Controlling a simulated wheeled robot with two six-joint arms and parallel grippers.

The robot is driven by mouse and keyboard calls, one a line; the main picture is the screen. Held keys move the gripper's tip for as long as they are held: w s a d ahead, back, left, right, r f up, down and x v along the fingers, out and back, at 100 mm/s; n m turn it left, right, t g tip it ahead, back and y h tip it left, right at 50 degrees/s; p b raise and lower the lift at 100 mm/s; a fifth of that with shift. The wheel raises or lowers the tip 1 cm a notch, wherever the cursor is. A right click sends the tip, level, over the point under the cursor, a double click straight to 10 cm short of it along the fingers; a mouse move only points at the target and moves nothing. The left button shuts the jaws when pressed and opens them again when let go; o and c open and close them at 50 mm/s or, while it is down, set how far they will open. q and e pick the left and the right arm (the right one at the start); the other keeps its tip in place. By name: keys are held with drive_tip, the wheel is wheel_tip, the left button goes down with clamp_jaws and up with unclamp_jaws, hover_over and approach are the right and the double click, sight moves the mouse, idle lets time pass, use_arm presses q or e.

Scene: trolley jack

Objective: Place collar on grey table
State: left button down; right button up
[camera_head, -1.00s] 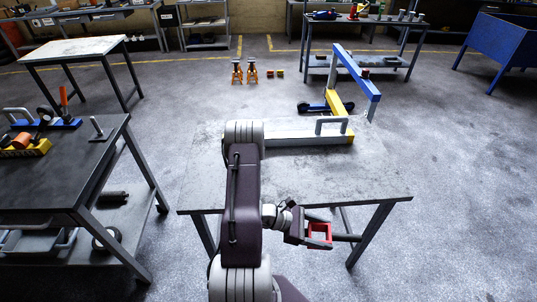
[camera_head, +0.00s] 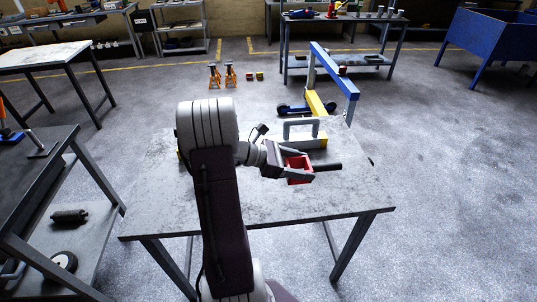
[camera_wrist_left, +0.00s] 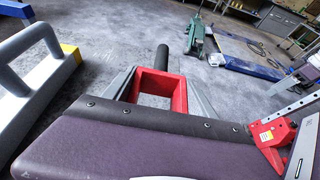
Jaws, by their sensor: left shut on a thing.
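The red, square, open-framed collar (camera_head: 299,169) is held in my left gripper (camera_head: 296,170). A short dark rod (camera_head: 327,166) sticks out from its far side. In the left wrist view the collar (camera_wrist_left: 160,88) sits between the two grey fingers, with the dark rod (camera_wrist_left: 162,57) beyond it. The grey table (camera_head: 255,205) has a worn light top and stands in front of me. In the head view the gripper and collar appear over the tabletop; I see no contact with it. My right gripper is not in view.
A grey bar with a handle and yellow end (camera_head: 313,141) lies on the table behind the collar; it also shows in the left wrist view (camera_wrist_left: 40,75). A blue and yellow crane (camera_head: 336,72) stands behind. The front and right tabletop is clear.

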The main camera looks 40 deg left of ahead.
use_arm(q)
drive_tip(key=shift+w, duration=0.5)
drive_tip(key=shift+w+f, duration=0.15)
drive_tip(key=shift+w, duration=0.05)
drive_tip(key=w+f, duration=0.2)
drive_tip(key=w, duration=0.1)
drive_tip(key=w+a+f, duration=0.1)
drive_tip(key=w+f, duration=0.1)
drive_tip(key=w, duration=0.2)
drive_tip(key=w+f+b, duration=0.1)
drive_tip(key=w+f, duration=0.1)
drive_tip(key=w, duration=0.1)
drive_tip(key=shift+w+a+f, duration=0.15)
drive_tip(key=shift+w+f, duration=0.05)
drive_tip(key=shift+w, duration=0.15)
wheel_tip(320, 180, down, 4)
drive_tip(key=shift+r+b, duration=0.25)
drive_tip(key=shift+b, duration=0.1)
drive_tip(key=shift+f, duration=0.3)
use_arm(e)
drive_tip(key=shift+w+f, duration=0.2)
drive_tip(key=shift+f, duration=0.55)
use_arm(q)
drive_tip(key=shift+c, duration=1.4)
unclamp_jaws()
drive_tip(key=shift+f, duration=0.1)
drive_tip(key=shift+s, duration=0.1)
